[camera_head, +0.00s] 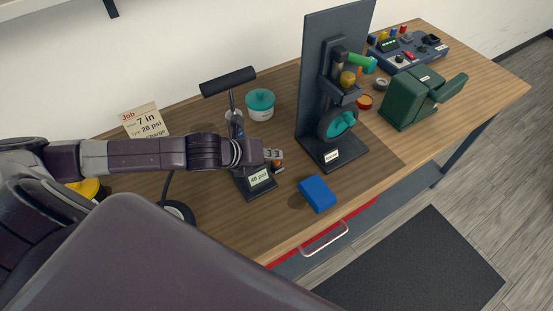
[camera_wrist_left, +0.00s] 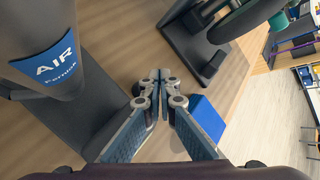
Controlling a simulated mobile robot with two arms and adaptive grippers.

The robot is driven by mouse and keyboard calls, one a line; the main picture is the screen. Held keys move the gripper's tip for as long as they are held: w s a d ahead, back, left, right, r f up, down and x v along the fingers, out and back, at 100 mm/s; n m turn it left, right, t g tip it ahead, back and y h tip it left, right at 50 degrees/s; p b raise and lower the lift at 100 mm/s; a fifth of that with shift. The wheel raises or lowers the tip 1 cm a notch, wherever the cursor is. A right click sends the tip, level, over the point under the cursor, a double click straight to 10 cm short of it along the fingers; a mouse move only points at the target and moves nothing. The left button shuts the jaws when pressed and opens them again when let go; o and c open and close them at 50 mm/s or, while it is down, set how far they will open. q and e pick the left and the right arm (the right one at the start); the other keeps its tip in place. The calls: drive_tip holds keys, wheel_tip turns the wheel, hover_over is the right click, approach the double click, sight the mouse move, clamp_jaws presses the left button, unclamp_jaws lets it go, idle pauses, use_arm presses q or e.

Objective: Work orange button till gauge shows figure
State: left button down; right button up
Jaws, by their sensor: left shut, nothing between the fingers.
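The pump (camera_head: 236,125) stands upright on the workbench, with a black T-handle. Its "AIR" label (camera_wrist_left: 54,65) shows in the left wrist view. The gauge (camera_head: 259,178) on its base shows a psi reading whose digits are too small to read surely. A small orange patch (camera_head: 278,164) shows by the fingertips, perhaps the button, mostly hidden. The left wrist view shows the closed fingers (camera_wrist_left: 160,76). My right gripper is out of view.
A blue block (camera_head: 317,193) lies near the front edge. A dark stand (camera_head: 337,85) with a wheel rises right of the pump.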

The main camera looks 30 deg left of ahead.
use_arm(q)
drive_tip(key=shift+s+f, duration=0.3)
drive_tip(key=shift+f, duration=0.55)
idle(1.3)
idle(5.3)
drive_tip(key=shift+w+r+p, duration=0.1)
drive_tip(key=shift+r+p, duration=0.5)
drive_tip(key=shift+p, duration=0.05)
drive_tip(key=shift+s+r+p, duration=0.25)
drive_tip(key=shift+r+p, duration=0.1)
drive_tip(key=shift+r, duration=0.05)
